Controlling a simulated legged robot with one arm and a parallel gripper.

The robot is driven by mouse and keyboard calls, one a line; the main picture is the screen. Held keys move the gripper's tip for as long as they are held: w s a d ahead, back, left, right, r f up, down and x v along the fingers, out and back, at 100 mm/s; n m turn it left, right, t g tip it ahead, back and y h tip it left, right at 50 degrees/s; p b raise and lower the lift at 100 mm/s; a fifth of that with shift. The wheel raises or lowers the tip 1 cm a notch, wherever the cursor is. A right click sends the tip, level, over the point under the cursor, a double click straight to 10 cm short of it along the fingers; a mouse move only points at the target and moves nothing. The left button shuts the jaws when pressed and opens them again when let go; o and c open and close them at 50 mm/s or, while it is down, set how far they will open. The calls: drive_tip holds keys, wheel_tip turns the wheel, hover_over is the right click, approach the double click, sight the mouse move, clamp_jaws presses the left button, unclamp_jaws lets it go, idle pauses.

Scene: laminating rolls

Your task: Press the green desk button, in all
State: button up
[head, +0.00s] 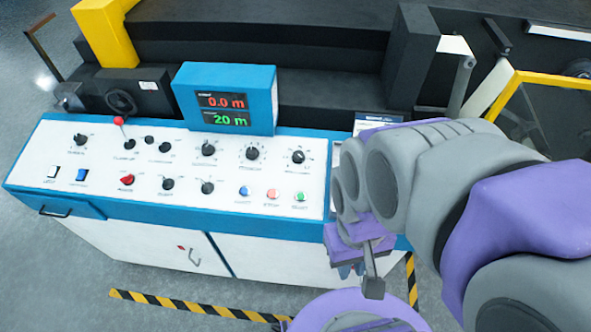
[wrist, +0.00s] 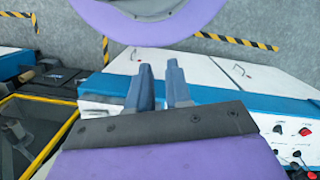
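The green button (head: 300,196) is a small round cap at the right end of the front row of the white sloped control panel (head: 100,150). It sits beside a red button (head: 272,193) and a blue button (head: 244,191). My gripper (head: 351,271) hangs in front of the desk, lower and to the right of the green button, clear of it. In the wrist view, my gripper's two fingers (wrist: 159,68) stand apart with an empty gap between them. Part of the panel shows at the right edge there, but I cannot tell which control is the green button.
A blue display box (head: 225,97) stands behind the panel. Several black knobs, a red knob (head: 127,180) and a red-topped lever (head: 118,121) are on the panel. A yellow-framed structure (head: 540,75) stands at right. Striped floor tape (head: 190,305) lies in front.

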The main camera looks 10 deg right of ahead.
clamp_jaws()
idle(1.1)
